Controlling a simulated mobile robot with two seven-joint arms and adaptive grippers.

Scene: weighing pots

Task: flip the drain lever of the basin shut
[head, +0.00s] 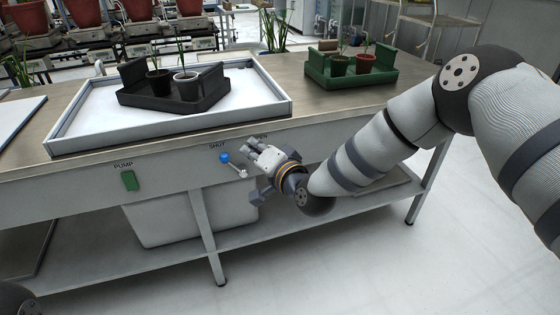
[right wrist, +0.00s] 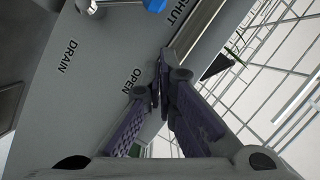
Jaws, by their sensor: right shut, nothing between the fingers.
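The drain lever (head: 234,166) is on the front panel of the bench, below the white basin (head: 170,138). Its blue knob (head: 225,158) points up and left, beside the SHUT label (head: 217,147). In the right wrist view the blue knob (right wrist: 155,4) is cut by the top edge, close to the word SHUT. My right gripper (head: 252,145) is shut and empty, in front of the panel near the OPEN label, just right of the lever. In the right wrist view its closed fingertips (right wrist: 158,90) are beside OPEN, apart from the knob. My left gripper is not in view.
A black tray (head: 150,100) with two potted plants stands in the basin. A green tray (head: 318,68) with two pots stands right on the bench. A green PUMP switch (head: 129,181) is left of the lever. A white tub (head: 165,225) sits on the lower shelf.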

